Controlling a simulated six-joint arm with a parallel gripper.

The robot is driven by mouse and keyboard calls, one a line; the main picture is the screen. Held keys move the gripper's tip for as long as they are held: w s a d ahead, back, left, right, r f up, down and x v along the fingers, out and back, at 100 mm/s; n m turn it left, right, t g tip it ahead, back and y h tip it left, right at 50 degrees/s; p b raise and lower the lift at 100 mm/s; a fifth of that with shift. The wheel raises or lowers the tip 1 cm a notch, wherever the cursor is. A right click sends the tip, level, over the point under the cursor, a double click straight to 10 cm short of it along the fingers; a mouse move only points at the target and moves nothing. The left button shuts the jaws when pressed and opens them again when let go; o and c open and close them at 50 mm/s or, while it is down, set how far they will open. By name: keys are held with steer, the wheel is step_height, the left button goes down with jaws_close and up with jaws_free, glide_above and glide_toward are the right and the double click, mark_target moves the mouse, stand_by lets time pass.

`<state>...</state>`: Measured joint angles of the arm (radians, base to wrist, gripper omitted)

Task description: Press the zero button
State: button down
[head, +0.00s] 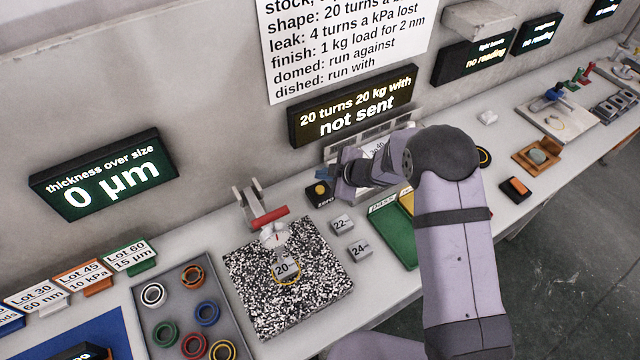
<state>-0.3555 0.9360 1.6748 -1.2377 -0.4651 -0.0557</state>
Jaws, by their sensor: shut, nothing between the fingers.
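The zero button (320,189) is a round yellow cap on a small black box on the bench, with a white label that seems to read zero. My gripper (338,172) is shut and empty, just right of the button and near it in the picture. I cannot tell whether it touches the box or hovers above it. The cap is visible. The green-lit display on the wall (104,175) reads "thickness over size 0 µm".
A speckled granite plate (320,290) carries a gauge stand with a red arm (269,216) and a block marked 20. Blocks marked 22 (342,224) and 24 (360,250) lie right of it. A tray of coloured rings (152,322) is left. A green pad (395,237) is right.

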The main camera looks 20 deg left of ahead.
steer(key=shift+r+p, duration=0.6)
steer(key=shift+r, duration=0.35)
steer(key=w+d+r+m+t+h, duration=0.2)
steer(key=d+r+m+h, duration=0.3)
steer(key=d, duration=0.7)
steer(key=s+d+r+m+g+h, duration=0.1)
steer(key=s+d+r+m, duration=0.1)
steer(key=s+d+m, duration=0.35)
steer(key=s+d+r+m+h, duration=0.2)
steer(key=d, duration=0.6)
steer(key=s+d+r+m+g, duration=0.1)
steer(key=s+d+m+g, duration=0.1)
steer(key=s, duration=1)
steer(key=s+d+r+m+g, duration=0.1)
steer(key=s+d+m+g, duration=0.2)
steer(key=s, duration=0.9)
steer(key=m+g, duration=0.1)
steer(key=m, duration=0.2)
